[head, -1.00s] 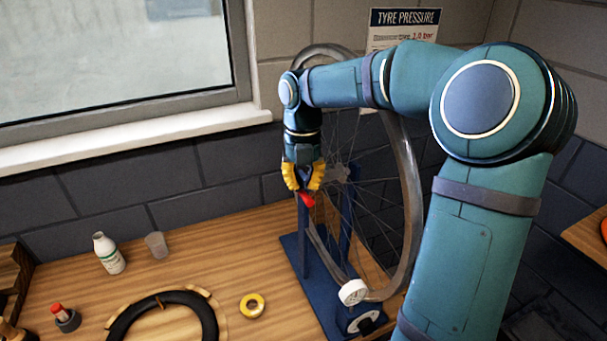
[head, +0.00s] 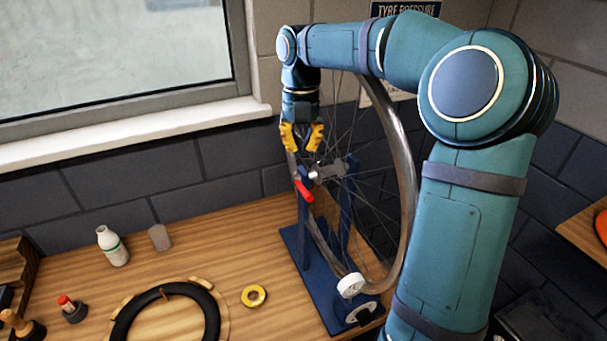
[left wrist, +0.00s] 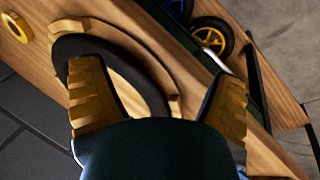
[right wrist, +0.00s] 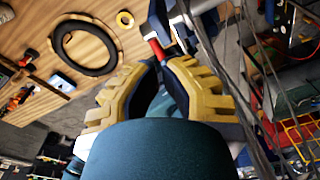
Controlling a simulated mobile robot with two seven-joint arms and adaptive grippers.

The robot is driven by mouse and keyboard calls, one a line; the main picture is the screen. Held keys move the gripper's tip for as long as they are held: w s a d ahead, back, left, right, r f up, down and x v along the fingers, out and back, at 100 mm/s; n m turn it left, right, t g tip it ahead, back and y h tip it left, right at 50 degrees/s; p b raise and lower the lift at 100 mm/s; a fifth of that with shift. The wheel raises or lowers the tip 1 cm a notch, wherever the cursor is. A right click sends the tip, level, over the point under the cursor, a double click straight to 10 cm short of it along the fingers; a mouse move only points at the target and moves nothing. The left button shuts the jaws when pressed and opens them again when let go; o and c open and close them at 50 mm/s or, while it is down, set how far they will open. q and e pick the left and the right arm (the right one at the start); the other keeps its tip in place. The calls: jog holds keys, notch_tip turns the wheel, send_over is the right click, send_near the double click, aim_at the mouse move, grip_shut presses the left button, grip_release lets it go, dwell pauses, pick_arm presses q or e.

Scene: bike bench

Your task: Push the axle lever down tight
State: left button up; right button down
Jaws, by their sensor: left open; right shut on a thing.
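The red axle lever (head: 304,190) points down beside the wheel hub (head: 326,170). The lever also shows just past the fingertips in the right wrist view (right wrist: 155,48). My right gripper (head: 302,150) is above the lever in the head view and looks apart from it. Its yellow fingers are close together in the right wrist view (right wrist: 163,65); I cannot make out anything held between them. My left gripper (left wrist: 165,85) is open and empty above the bench, out of the head view. The far side of the hub is hidden.
The spoked wheel (head: 408,190) stands in a blue truing stand (head: 303,250) with a white gauge (head: 351,285). A black tyre (head: 121,325), yellow tape (head: 254,296), white bottle (head: 113,247) and cup (head: 159,238) are on the bench. A wall stands behind.

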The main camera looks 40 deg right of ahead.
jog(key=shift+w+r, duration=0.15)
jog(key=shift+r, duration=0.9)
jog(key=shift+f, duration=0.1)
